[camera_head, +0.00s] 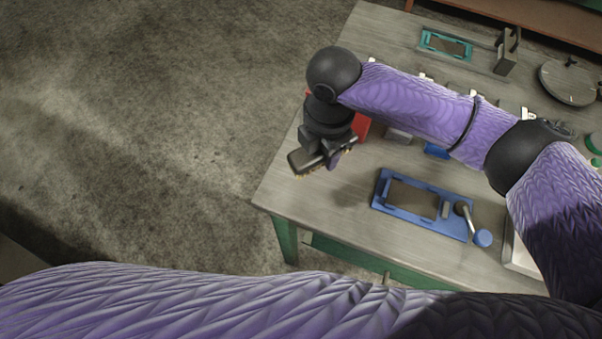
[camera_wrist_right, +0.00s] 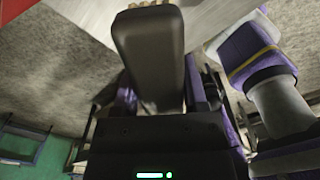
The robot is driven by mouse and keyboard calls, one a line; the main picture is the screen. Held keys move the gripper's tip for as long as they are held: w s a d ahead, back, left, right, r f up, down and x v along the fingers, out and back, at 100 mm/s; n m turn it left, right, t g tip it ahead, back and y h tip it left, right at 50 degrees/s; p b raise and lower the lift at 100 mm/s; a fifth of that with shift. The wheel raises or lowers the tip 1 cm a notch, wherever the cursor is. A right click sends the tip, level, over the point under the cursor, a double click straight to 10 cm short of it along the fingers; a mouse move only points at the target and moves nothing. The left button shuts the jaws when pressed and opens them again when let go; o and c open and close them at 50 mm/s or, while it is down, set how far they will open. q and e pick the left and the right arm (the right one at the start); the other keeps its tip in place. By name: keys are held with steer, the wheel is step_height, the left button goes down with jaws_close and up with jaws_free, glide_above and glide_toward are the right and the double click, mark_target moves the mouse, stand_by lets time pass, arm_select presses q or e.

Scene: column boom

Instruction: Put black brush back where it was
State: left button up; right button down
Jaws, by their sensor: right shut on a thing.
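My right gripper (camera_head: 327,154) is shut on the black brush (camera_head: 301,161) and holds it above the table's left edge, near the front-left corner. The brush has a dark block-shaped back, and light bristles show along its lower side. In the right wrist view the brush (camera_wrist_right: 148,45) fills the upper middle, with a few bristle tips at the top edge. The gripper hides part of the brush. The place where the brush was cannot be made out. My left gripper is not in view.
The grey table (camera_head: 340,225) holds a blue fixture (camera_head: 393,207) with a dark plate, just right of the brush. A red object (camera_head: 361,126) is partly behind my wrist. A teal fixture (camera_head: 447,43) and a round grey disc (camera_head: 567,83) stand farther back. The front-left table corner is clear.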

mark_target(312, 184)
steer(key=shift+s+a+f+n, duration=0.15)
steer(key=shift+a+f+n, duration=0.6)
steer(key=shift+n, duration=0.45)
step_height(312, 184, down, 10)
steer(key=b, duration=0.3)
steer(key=shift+r, duration=0.35)
steer(key=shift+c, duration=0.6)
jaws_free()
step_height(312, 184, up, 12)
steer(key=p, duration=0.3)
steer(key=shift+p, duration=0.35)
